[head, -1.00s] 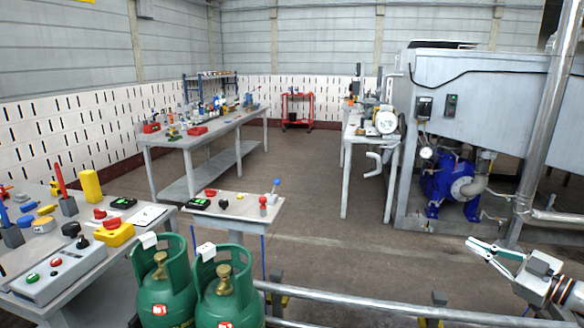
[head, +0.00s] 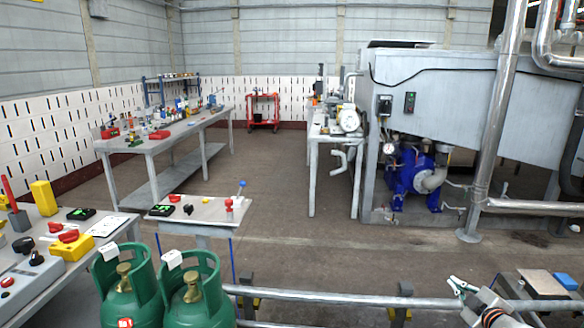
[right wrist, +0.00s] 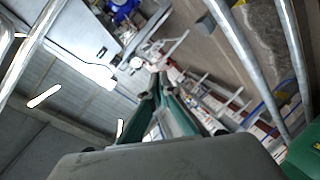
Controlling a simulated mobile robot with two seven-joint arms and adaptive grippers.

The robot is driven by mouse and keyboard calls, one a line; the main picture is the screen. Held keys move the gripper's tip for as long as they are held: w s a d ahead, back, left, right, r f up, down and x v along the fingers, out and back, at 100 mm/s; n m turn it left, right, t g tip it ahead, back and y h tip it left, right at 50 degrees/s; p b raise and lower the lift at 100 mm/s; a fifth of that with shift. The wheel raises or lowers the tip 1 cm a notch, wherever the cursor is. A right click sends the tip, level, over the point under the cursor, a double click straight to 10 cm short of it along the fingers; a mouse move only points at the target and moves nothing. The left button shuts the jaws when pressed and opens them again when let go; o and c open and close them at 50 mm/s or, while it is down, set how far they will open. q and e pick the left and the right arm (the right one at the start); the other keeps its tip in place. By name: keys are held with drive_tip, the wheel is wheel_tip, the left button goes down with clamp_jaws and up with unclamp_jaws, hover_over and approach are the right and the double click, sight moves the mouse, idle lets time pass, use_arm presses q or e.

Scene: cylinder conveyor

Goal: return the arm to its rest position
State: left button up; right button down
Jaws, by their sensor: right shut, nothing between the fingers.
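My right gripper (head: 463,286) shows at the lower right of the head view, beyond the green gas cylinders and close to the metal rail. It is shut and empty. In the right wrist view its green-edged fingers (right wrist: 160,88) come together at their tips, with nothing held between them. The arm behind it runs down out of the bottom edge of the head view. My left gripper is in neither view.
Two green gas cylinders (head: 190,292) stand front left, beside a metal rail (head: 330,298). A small table (head: 205,213) with buttons stands behind them. A bench with a blue box (head: 566,279) is at far right. Open floor (head: 290,240) lies in the middle.

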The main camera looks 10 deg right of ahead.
drive_tip(key=s+a+f+m+g+y, duration=0.1)
drive_tip(key=s+a+f+y, duration=0.1)
drive_tip(key=s+a+f, duration=0.7)
drive_tip(key=s+a+f+g+y, duration=0.15)
drive_tip(key=s+a+f, duration=0.45)
drive_tip(key=a, duration=0.6)
drive_tip(key=s+a+f+m+g+y+p, duration=0.1)
drive_tip(key=s+a+f+m+y+p, duration=0.1)
drive_tip(key=s+a, duration=1.3)
drive_tip(key=shift+s+a+m+g+p, duration=0.35)
drive_tip(key=shift+a+m, duration=0.35)
drive_tip(key=shift+a, duration=0.5)
drive_tip(key=shift+w, duration=0.1)
